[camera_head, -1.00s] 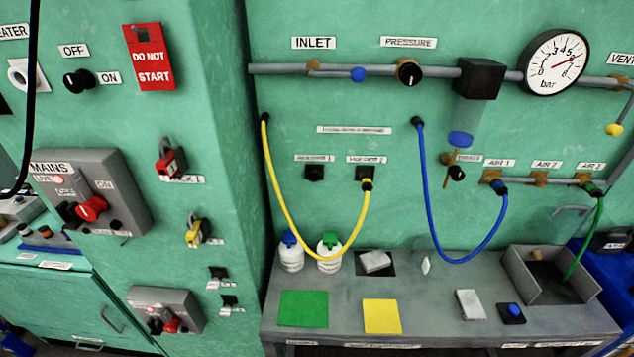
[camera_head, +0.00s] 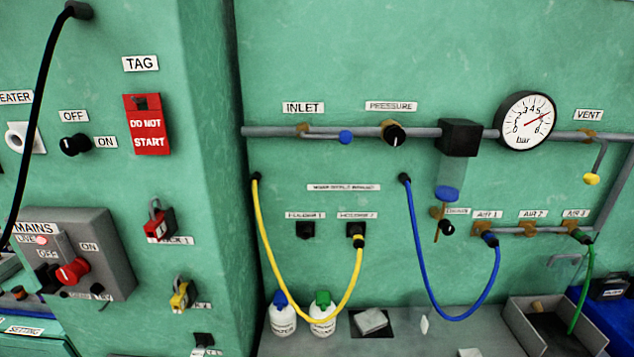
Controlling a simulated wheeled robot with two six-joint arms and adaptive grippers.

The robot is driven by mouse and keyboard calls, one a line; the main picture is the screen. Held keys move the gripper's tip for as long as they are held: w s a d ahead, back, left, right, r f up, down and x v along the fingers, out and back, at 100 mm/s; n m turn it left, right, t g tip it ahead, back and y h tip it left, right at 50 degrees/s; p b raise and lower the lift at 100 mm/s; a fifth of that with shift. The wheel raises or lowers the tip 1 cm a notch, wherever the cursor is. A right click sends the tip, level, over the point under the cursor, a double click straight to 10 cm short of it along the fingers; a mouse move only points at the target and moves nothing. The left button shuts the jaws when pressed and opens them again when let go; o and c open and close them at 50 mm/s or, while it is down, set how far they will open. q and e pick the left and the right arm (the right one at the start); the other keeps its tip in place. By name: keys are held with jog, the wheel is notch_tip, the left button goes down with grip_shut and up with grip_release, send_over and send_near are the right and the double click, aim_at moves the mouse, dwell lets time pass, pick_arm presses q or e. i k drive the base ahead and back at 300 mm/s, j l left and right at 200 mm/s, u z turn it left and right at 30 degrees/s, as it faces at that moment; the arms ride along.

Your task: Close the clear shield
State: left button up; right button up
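I cannot make out a clear shield in the head view. The one see-through part I notice is a pale clear bowl (camera_head: 451,172) under the black block (camera_head: 461,137) on the pipe; it has a blue bottom, and I cannot tell that it is a shield. Neither of my grippers is in view.
A green wall carries a pipe with a gauge (camera_head: 526,122), a yellow hose (camera_head: 297,293) and a blue hose (camera_head: 432,297). A grey bench (camera_head: 400,345) below holds two white bottles and an open grey bin (camera_head: 520,328). A mains box (camera_head: 110,255) and red tag (camera_head: 148,124) are left.

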aim_at(577, 256)
jog(key=z, duration=1.7)
